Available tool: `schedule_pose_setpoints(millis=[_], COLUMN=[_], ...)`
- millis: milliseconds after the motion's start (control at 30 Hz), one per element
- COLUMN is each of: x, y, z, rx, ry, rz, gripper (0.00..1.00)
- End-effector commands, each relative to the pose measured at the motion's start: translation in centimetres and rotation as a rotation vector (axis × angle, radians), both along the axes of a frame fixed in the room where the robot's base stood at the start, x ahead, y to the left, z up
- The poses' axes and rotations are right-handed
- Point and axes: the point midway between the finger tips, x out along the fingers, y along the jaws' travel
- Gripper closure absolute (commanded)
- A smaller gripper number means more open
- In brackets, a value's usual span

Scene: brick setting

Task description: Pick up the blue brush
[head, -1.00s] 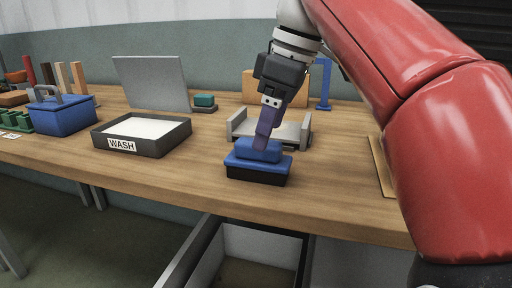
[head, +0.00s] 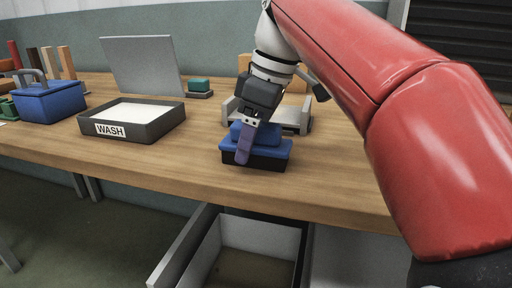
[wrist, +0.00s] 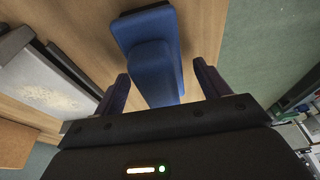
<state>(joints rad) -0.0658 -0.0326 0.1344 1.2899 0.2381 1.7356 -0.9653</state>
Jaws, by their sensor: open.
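The blue brush (head: 270,151), with a blue top and a black underside, stands on the wooden bench near its front edge. My gripper (head: 245,148) is open and tilted down at the brush. One purple finger shows in front of the brush's near side in the head view; the other finger is hidden there. In the wrist view the blue brush (wrist: 150,50) reaches from the top of the picture down between the two spread fingers of my gripper (wrist: 160,75), with a gap on either side. The fingers are not closed on it.
A grey tray marked WASH (head: 150,132) stands to the left, with a blue basket (head: 50,103) beyond it. A light grey holder (head: 300,121) sits close behind the brush. An open drawer (head: 245,235) is below the bench. Bare bench lies right of the brush.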

Motion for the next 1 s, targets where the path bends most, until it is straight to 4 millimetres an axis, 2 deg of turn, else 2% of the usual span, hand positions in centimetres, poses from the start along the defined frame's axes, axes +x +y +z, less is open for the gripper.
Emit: schedule_pose_setpoints(millis=[867, 1000], x=[-0.01, -0.01], y=[-0.01, -0.02], z=[-0.44, -0.44], rx=[0.000, 0.000], ry=[0.000, 0.000], rz=[0.000, 0.000], gripper=[0.25, 0.44])
